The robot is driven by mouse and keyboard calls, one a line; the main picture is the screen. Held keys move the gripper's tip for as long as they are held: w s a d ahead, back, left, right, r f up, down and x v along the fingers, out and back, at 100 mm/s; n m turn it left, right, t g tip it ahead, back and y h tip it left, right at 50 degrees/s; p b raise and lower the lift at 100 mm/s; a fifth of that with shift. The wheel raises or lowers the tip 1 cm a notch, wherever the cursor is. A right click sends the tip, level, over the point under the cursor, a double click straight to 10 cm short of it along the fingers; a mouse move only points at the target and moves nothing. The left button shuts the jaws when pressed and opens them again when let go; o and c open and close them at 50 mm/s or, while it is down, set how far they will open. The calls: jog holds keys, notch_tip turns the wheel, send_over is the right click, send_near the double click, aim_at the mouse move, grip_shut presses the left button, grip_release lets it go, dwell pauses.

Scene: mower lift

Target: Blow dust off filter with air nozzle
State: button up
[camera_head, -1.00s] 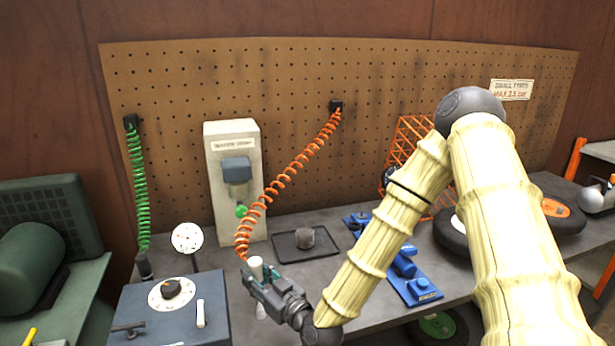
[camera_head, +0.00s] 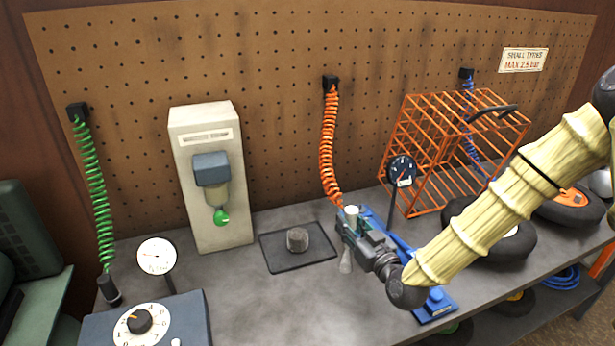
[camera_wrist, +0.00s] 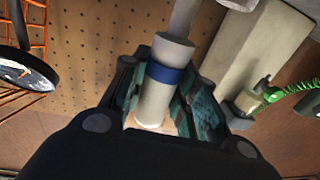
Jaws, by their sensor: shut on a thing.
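My gripper (camera_head: 356,232) is shut on the air nozzle, a pale grey cylinder with a blue band that shows in the wrist view (camera_wrist: 158,88). In the head view the nozzle's top (camera_head: 351,214) stands above the fingers and its narrow pale end (camera_head: 346,262) points down. The coiled orange hose (camera_head: 328,150) runs from the pegboard down to the nozzle. The filter (camera_head: 297,239), a small dark grey cylinder, stands on a black tray (camera_head: 276,262), left of my gripper and apart from the nozzle. Dust on it is too small to tell.
A beige unit (camera_head: 222,130) with a blue-grey cup stands behind and left of the tray. A blue box (camera_head: 185,318) is front left. Bare bench lies before the tray.

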jog(key=w+a+r+n+g+y, duration=0.1)
jog(key=w+a+r, duration=0.1)
jog(key=w+a, duration=0.2)
jog(key=w+a+r+n+g+y, duration=0.1)
jog(key=w+a, duration=0.3)
jog(key=a, duration=0.5)
jog(key=shift+w+a+r+n+y+p, duration=0.3)
jog(key=shift+r+y+p, duration=0.15)
jog(key=shift+r+y, duration=0.15)
jog(key=shift+s+d, duration=0.4)
jog(key=shift+d, duration=0.3)
jog(key=shift+w+a+b, duration=0.2)
jog(key=shift+w, duration=0.3)
jog(key=shift+w+a+b, duration=0.15)
jog(key=shift+w+b, duration=0.05)
jog(key=shift+w, duration=0.3)
jog(key=shift+s+a, duration=0.35)
jog(key=shift+a, duration=0.55)
jog(key=shift+s+d+b, duration=0.25)
jog(key=shift+s+b, duration=0.05)
jog(key=shift+s, duration=0.65)
dwell(0.3)
notch_tip(320, 180, up, 5)
jog(key=shift+p, duration=1.1)
